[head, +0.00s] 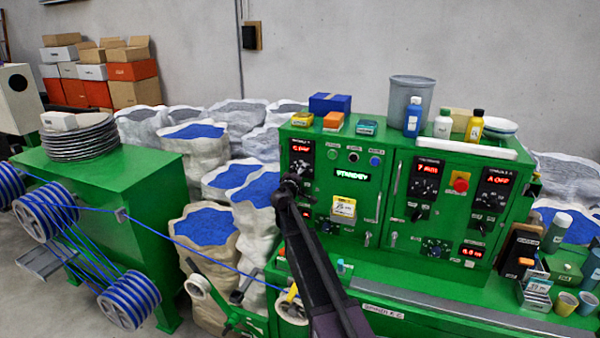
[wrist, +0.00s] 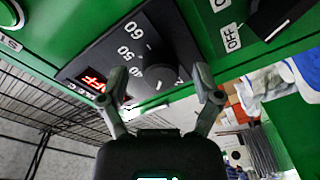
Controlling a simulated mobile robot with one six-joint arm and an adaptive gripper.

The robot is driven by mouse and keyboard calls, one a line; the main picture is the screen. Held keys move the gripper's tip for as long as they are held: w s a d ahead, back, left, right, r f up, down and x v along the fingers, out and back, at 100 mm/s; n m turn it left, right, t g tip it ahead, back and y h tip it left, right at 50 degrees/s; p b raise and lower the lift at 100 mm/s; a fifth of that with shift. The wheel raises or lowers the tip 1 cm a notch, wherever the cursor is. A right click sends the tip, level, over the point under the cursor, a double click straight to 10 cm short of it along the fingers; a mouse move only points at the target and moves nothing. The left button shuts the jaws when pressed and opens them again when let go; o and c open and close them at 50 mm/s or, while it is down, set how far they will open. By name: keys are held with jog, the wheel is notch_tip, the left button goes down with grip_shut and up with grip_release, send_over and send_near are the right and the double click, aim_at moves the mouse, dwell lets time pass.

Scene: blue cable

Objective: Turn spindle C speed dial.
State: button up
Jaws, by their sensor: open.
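The spindle C panel (head: 302,158) is a black plate with a red display at the left end of the green cabinet. My gripper (head: 291,184) is at its lower part and hides the dial in the head view. In the wrist view, the black dial (wrist: 160,76) sits on the dark plate, with white numbers 40, 50 and 60 beside it. The red display (wrist: 94,84) shows at its left. My gripper (wrist: 164,90) is open, with one finger on each side of the dial in the picture. I cannot tell whether the fingers touch it.
Similar black panels (head: 489,200) and (head: 425,190) with red displays stand to the right. A yellow tag (head: 343,209) hangs beside my arm. Bottles and a grey bin (head: 399,100) stand on the cabinet. Sacks with blue pellets (head: 205,222) and cable reels (head: 129,300) are at the left.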

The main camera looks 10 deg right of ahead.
jog(key=shift+w+d, duration=0.3)
jog(key=shift+w, duration=0.3)
grip_shut()
jog(key=shift+n, duration=0.4)
jog(key=n, duration=0.4)
jog(key=shift+r+g+p, duration=0.1)
jog(key=shift+g+p, duration=0.2)
jog(key=shift+p, duration=0.1)
jog(key=shift+n, duration=1.9)
